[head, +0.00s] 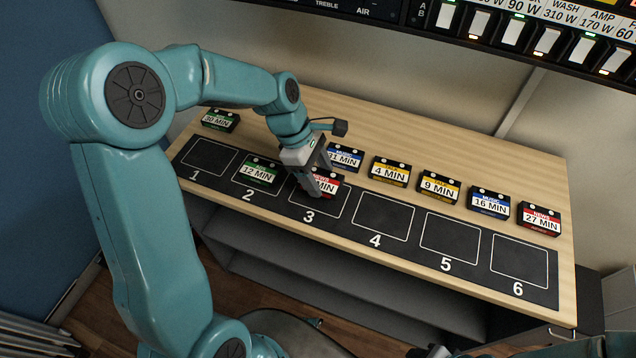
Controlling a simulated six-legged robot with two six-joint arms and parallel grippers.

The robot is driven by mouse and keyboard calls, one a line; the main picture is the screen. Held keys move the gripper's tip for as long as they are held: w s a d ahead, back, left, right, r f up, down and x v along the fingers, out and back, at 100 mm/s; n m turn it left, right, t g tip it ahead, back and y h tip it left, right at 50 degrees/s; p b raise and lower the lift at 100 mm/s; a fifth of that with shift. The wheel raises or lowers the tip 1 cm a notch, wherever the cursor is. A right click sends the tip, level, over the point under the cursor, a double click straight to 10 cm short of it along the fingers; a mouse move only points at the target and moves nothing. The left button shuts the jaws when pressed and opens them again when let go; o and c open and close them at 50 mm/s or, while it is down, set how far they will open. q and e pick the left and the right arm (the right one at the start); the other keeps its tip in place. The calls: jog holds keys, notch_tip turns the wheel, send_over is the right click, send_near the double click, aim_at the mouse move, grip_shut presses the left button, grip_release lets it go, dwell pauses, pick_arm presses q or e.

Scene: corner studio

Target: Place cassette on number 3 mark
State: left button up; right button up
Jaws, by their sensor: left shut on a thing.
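A red-labelled NEWS cassette (329,187) is at the square of the number 3 mark (300,199), over its upper part. My left gripper (318,190) is shut on this cassette, reaching down from above. The fingers hide the left part of its label, so its full minute number cannot be read. I cannot tell whether the cassette touches the mat. My right gripper is not in view.
A green 12 MIN cassette (257,172) lies on mark 2. Squares 1, 4, 5 and 6 on the black mat (415,215) are empty. Behind the mat are a green cassette (221,120), a blue one (345,157) and several others. A switch panel (540,40) hangs above.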

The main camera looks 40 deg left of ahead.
pick_arm(q)
notch_tip(320, 180, down, 4)
jog(key=shift+r, duration=0.25)
jog(key=shift+f, duration=0.1)
jog(key=o, duration=1.1)
jog(key=shift+c, duration=0.2)
jog(key=shift+a+r, duration=0.1)
jog(key=shift+r, duration=0.3)
jog(key=p+v, duration=0.1)
jog(key=v, duration=1)
jog(key=shift+r, duration=0.25)
